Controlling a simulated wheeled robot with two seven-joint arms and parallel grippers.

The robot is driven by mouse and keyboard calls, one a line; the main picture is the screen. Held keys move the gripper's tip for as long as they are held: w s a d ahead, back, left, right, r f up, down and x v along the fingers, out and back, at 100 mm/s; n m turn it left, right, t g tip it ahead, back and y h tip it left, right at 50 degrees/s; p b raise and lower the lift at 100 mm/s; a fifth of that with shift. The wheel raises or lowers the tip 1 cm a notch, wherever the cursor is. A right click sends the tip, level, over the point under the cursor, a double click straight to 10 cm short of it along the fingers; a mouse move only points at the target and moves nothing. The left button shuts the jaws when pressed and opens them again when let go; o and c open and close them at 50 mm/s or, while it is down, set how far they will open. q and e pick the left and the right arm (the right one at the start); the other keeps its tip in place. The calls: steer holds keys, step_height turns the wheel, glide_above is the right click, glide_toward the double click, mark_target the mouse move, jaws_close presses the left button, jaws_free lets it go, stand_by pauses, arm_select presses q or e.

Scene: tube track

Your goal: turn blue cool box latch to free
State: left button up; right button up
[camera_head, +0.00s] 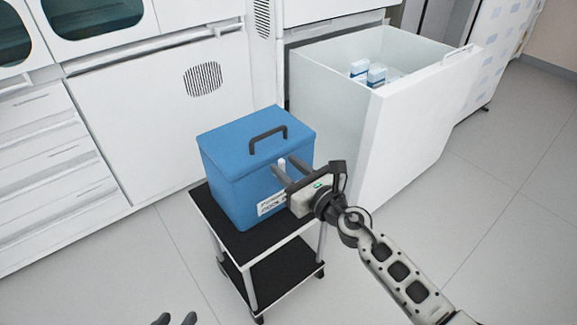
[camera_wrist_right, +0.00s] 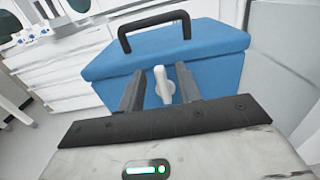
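A blue cool box (camera_head: 236,170) with a dark handle on its closed lid stands on a small black trolley. It fills the middle of the right wrist view (camera_wrist_right: 220,73). Its white latch (camera_wrist_right: 163,85) stands upright on the front face, between the fingers of my right gripper (camera_wrist_right: 160,88). The fingers are apart, one on each side of the latch, with gaps showing. In the head view my right gripper (camera_head: 291,170) reaches the front of the box from the right, and the latch (camera_head: 282,166) shows small. My left gripper (camera_head: 176,319) is at the bottom edge, its fingers apart and apparently empty.
The trolley (camera_head: 232,240) has a black top and a lower shelf. An open white drawer (camera_head: 415,125) holding several small white and blue boxes (camera_head: 368,73) stands right behind the box. White cabinets line the back. The floor (camera_head: 130,275) is clear in front.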

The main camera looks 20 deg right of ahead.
steer(key=shift+w, duration=0.1)
jaws_close()
